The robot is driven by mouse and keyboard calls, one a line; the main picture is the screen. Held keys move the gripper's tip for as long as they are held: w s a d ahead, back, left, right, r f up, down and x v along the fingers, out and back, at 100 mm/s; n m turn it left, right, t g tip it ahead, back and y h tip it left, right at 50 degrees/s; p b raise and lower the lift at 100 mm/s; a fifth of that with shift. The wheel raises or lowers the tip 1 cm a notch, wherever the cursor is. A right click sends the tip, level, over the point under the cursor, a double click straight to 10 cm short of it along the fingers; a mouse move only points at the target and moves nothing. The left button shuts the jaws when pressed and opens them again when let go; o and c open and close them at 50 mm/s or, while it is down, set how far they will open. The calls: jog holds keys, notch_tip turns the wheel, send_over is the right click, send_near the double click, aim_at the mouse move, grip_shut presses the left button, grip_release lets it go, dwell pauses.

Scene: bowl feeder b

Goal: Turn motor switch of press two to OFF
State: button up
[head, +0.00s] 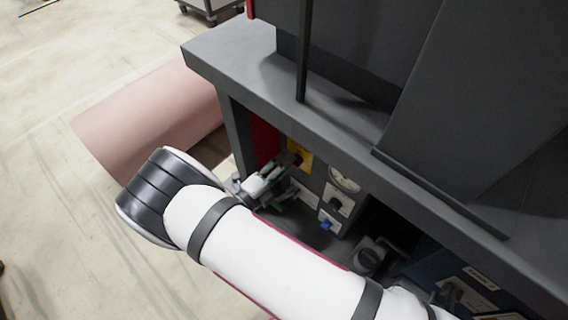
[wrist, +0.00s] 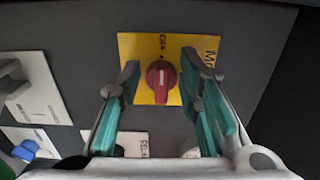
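A red rotary switch knob (wrist: 161,80) sits on a yellow plate (wrist: 137,47) fixed to a dark grey panel. The plate carries partly readable lettering. The knob's white mark appears close to upright in the wrist view. In the head view the yellow plate (head: 301,153) is under the machine's overhang, partly hidden by my gripper. My gripper (wrist: 160,88) is open, with its teal-padded fingers on either side of the knob. Whether the fingers touch the knob cannot be told. The gripper also shows in the head view (head: 283,172).
A round gauge (head: 344,179), a dark switch on a white plate (head: 337,203) and a blue knob (head: 327,225) sit right of the yellow plate. The machine's grey ledge (head: 330,131) overhangs the panel. A pink cylinder (head: 150,115) lies at left.

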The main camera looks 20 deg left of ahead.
jog(key=v, duration=1.2)
dwell(0.5)
